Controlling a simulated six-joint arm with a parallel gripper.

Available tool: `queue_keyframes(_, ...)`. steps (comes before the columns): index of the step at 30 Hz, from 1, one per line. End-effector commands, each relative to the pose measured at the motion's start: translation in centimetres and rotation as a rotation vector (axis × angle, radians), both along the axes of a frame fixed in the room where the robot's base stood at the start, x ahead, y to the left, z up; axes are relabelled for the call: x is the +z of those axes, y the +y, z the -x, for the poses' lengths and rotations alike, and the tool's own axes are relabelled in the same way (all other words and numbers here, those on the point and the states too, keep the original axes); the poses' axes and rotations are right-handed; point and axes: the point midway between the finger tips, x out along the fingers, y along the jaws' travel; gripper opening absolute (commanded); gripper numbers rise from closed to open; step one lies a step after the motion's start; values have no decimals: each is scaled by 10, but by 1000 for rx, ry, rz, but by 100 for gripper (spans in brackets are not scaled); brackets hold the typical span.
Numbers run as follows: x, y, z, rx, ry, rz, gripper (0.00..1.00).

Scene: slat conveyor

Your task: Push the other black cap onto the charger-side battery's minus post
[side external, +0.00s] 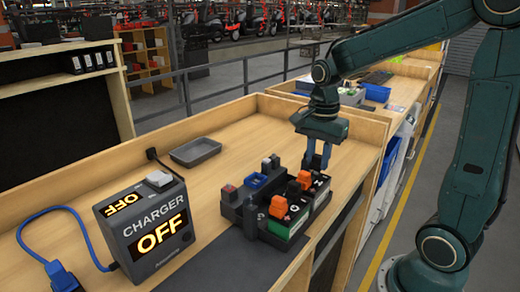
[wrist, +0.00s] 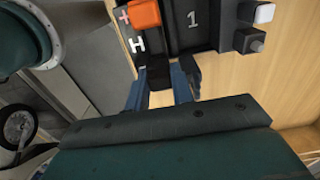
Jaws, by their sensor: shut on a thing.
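My gripper (side external: 318,166) is low over the far end of the battery holder, its blue fingers pointing down. In the wrist view my gripper (wrist: 160,90) is shut on a black cap (wrist: 158,75). I cannot tell whether the cap touches a post beneath it. The charger-side battery (side external: 285,226) has a green side and an orange cap (side external: 278,206) on it. The other battery (side external: 318,192) stands beside it with an orange cap (side external: 304,180). Another black cap (side external: 293,188) shows between the orange caps. The minus post cannot be made out.
The charger (side external: 145,225) stands left of the holder and reads OFF, with a blue cable (side external: 75,215) at its side. A grey tray (side external: 195,152) lies behind. A small blue item (side external: 256,181) is by the holder's back.

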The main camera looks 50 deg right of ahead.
Motion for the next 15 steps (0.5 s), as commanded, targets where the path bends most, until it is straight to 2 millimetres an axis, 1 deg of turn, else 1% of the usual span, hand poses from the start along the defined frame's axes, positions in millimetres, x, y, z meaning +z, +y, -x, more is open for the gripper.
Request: queue_keyframes(15, -10, 0, 0, 0, 2, 0, 3)
